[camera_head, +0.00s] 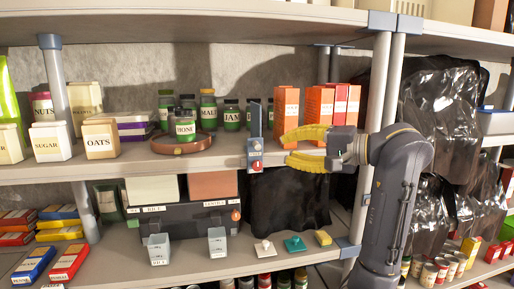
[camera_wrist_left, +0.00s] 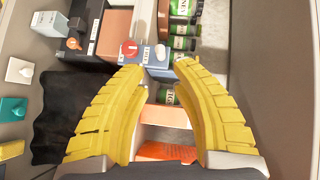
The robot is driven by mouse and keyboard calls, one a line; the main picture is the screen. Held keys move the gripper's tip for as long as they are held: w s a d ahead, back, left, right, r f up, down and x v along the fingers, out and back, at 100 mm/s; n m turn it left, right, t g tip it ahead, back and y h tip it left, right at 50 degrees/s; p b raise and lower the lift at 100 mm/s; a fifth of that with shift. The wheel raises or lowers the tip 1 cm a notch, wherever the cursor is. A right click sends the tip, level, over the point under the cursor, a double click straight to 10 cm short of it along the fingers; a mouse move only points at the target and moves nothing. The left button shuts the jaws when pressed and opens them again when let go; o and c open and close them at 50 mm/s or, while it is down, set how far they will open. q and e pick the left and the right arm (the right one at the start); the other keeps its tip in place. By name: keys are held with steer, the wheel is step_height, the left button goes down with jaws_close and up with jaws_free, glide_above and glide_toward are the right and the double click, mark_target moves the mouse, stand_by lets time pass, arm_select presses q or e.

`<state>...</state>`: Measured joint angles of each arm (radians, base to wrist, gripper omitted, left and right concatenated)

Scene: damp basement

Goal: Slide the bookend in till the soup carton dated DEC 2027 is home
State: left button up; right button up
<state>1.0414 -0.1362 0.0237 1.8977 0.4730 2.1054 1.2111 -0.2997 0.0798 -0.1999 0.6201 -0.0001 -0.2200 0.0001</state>
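The bookend (camera_head: 255,140), a thin grey upright plate with a blue-grey front block and a red mark, stands at the middle shelf's front edge. Its blue block (camera_wrist_left: 157,56) shows just beyond the fingertips in the left wrist view. Orange cartons (camera_head: 287,103) (camera_head: 319,101) and red cartons (camera_head: 346,99) stand right of it, with a gap after the first orange one. Their dates are too small to read. My left gripper (camera_head: 286,149) is open, its yellow fingers pointing left in front of the cartons. It holds nothing visible in its wrist view (camera_wrist_left: 161,68). My right gripper is out of view.
A shelf post (camera_head: 380,85) rises right of the cartons. Below are a dark case (camera_head: 182,217) and small knobbed pieces (camera_head: 295,243). Black plastic (camera_head: 440,115) hangs at right.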

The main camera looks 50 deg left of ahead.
mark_target(257, 143)
arm_select(q)
steer(key=x, duration=1)
steer(key=shift+r, duration=0.1)
jaws_close()
stand_by(0.4)
